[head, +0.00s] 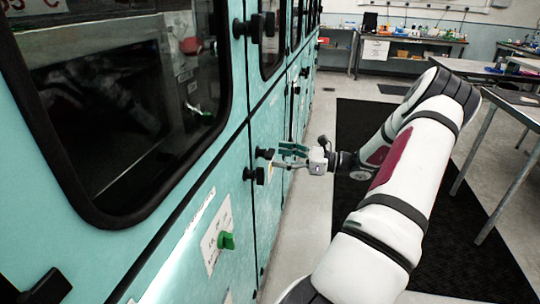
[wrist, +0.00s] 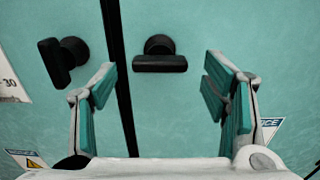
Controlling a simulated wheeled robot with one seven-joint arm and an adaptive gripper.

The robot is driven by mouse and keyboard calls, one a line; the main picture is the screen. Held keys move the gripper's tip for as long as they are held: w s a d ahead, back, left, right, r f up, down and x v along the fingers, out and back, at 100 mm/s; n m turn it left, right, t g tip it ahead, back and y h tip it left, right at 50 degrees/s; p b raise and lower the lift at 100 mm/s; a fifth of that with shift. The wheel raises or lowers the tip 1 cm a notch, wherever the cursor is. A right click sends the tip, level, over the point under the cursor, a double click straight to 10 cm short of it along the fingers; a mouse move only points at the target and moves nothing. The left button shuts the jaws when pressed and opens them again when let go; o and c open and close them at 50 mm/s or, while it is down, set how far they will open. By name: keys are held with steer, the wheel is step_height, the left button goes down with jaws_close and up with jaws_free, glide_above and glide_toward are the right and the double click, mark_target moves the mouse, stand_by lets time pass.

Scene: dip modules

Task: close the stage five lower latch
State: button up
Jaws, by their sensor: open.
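In the wrist view, a black latch with a round base and a horizontal bar handle (wrist: 160,58) sits on the teal panel, right of a dark vertical seam. A second black latch (wrist: 62,58), its bar closer to vertical, sits left of the seam. My gripper (wrist: 163,72) is open and empty, its teal-padded fingers to either side of the horizontal latch in the picture. In the head view, my gripper (head: 276,158) is close to the lower pair of latches (head: 254,175) on the cabinet front. Contact cannot be told. No stage number is readable.
Another pair of black latches (head: 240,27) sits higher on the same seam, beside a dark window (head: 120,110). Dark mat (head: 350,120) and open floor lie right of the cabinet; tables (head: 500,105) stand farther right.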

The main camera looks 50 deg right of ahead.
mark_target(270, 152)
steer(key=shift+x, duration=2)
steer(key=shift+c, duration=0.3)
steer(key=c, duration=1.1)
